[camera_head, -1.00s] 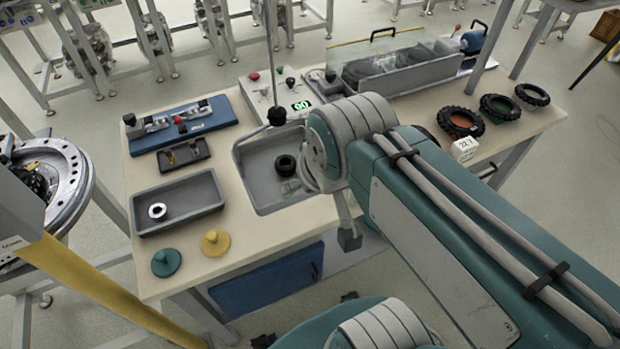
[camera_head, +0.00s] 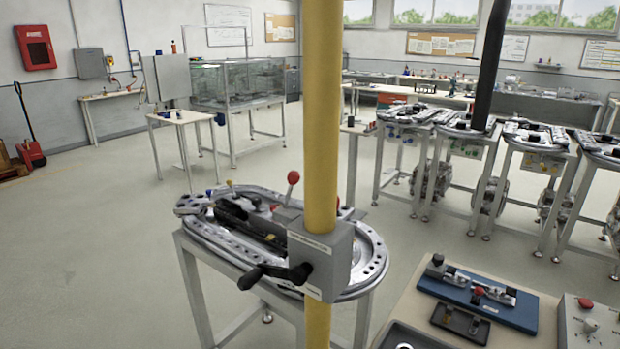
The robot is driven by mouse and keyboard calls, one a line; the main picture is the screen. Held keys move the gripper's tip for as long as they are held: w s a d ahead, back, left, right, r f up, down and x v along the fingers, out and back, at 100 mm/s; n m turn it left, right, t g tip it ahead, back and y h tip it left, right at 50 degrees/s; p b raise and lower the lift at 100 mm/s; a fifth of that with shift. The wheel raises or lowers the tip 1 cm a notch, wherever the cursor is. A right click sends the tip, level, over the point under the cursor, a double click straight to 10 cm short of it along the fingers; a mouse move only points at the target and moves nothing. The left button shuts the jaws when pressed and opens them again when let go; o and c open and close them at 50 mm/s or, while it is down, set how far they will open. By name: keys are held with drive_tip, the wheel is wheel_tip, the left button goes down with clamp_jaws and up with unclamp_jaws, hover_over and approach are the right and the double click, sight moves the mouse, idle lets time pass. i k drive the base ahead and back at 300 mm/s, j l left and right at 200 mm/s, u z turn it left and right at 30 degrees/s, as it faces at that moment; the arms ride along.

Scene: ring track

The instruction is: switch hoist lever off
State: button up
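I cannot tell for sure which part is the hoist lever. A grey box (camera_head: 320,258) with a small label is fixed to a yellow post (camera_head: 322,110) in the middle of the view. A black crank handle (camera_head: 275,275) sticks out from the box to the left. A lever with a red ball knob (camera_head: 292,178) stands upright behind the post, at the ring track table. At the lower right edge, a pale control panel (camera_head: 575,340) with a red button (camera_head: 585,303) and small knobs is cut off by the frame. My gripper is not in view.
The oval metal ring track (camera_head: 372,262) stands on a grey frame close ahead. A workbench (camera_head: 405,300) with a blue fixture (camera_head: 515,312) is at the lower right. Several similar track tables line the right. Open floor (camera_head: 90,250) lies to the left.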

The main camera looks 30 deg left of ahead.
sight(293, 176)
drive_tip(key=u, duration=1.65)
